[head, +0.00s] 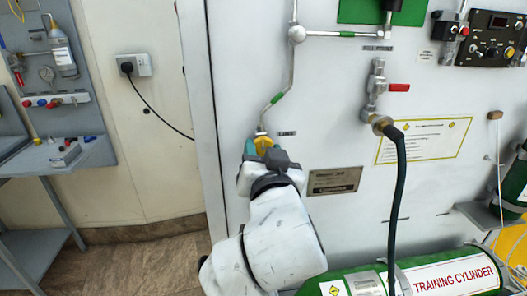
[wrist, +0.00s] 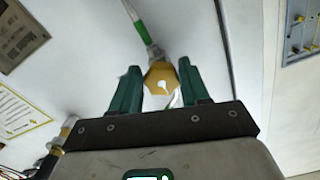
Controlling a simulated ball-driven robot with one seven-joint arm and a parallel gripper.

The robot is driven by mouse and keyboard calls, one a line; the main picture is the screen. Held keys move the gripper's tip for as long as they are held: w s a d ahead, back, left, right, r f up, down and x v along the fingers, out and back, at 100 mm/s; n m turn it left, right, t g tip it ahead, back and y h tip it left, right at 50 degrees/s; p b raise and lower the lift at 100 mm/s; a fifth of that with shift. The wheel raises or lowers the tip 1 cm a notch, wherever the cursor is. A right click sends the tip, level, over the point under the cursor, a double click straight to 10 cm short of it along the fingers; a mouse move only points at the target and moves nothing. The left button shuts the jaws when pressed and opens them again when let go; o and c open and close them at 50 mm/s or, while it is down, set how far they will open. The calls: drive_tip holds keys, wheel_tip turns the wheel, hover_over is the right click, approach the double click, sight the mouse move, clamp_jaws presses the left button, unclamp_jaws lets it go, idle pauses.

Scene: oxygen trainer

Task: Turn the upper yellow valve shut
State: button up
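The yellow valve (head: 264,142) sits at the lower end of a thin metal pipe with a green band, on the white panel. In the wrist view the valve (wrist: 160,76) shows as a yellow faceted body with a pale mark, between the fingertips. My gripper (head: 258,150) reaches up to it from below. In the wrist view the two green fingers of my gripper (wrist: 158,70) stand apart on either side of the valve, with narrow gaps visible. I cannot tell if either finger touches it. The valve's lower part is hidden by my gripper in the head view.
A red-handled tap (head: 397,87) with a dark hose (head: 398,185) hangs to the right. A green training cylinder (head: 437,277) lies low in front of the panel. A metal plate (head: 335,181) is right of my gripper. Left of the panel edge is bare wall with a socket (head: 134,66).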

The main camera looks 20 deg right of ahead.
drive_tip(key=o, duration=0.4)
drive_tip(key=shift+r, duration=0.15)
drive_tip(key=shift+c, duration=0.2)
drive_tip(key=s+a, duration=0.1)
drive_tip(key=s, duration=0.9)
drive_tip(key=shift+s+a, duration=0.35)
drive_tip(key=shift+a, duration=0.05)
drive_tip(key=s+d+f+n+g, duration=0.1)
drive_tip(key=s+d+f+g, duration=0.2)
drive_tip(key=f, duration=0.5)
drive_tip(key=s+d+f+n+g, duration=0.1)
drive_tip(key=d+f+g, duration=0.3)
drive_tip(key=f, duration=0.5)
drive_tip(key=s+d+f+n+g, duration=0.1)
drive_tip(key=s+d+f+g, duration=0.1)
drive_tip(key=d+f, duration=0.45)
drive_tip(key=s+d+f+n+g+y, duration=0.15)
drive_tip(key=s+f+g, duration=0.55)
drive_tip(key=s+f, duration=1.1)
wheel_tip(320, 180, up, 15)
drive_tip(key=s+y+p, duration=0.1)
drive_tip(key=p, duration=1.3)
drive_tip(key=shift+s+d+f+g+p, duration=0.15)
drive_tip(key=shift+s+d+g+p, duration=0.15)
drive_tip(key=shift+d+p, duration=0.1)
